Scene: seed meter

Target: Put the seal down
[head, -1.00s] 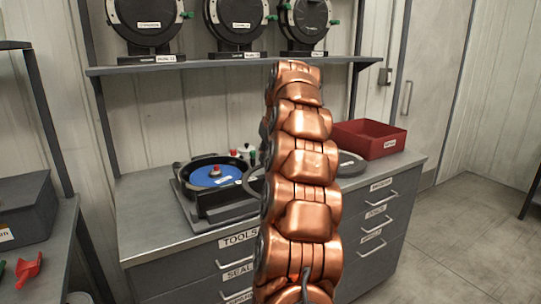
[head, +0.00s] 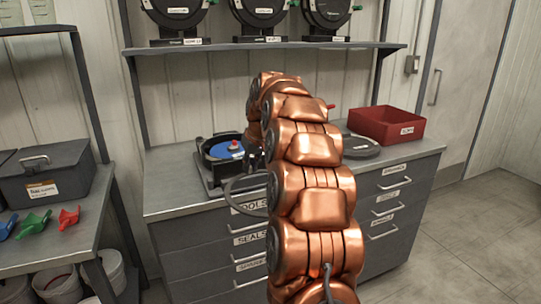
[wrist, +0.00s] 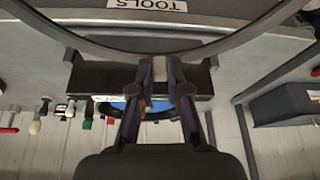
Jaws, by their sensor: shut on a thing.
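The seal is a large thin dark ring (head: 227,188), partly hidden behind my arm in the head view. It hangs in the air by the bench's front edge, in front of the drawers. In the wrist view the seal (wrist: 88,49) curves across the top of the picture. My gripper (wrist: 162,68) is shut on its rim. In the head view my gripper (head: 255,160) is largely hidden by my arm.
An open meter housing with a blue disc (head: 222,151) stands on the grey bench (head: 172,192). A red bin (head: 385,124) and a dark round lid (head: 360,147) are at right. A side table (head: 85,205) at left holds a grey toolbox (head: 45,178) and coloured scoops.

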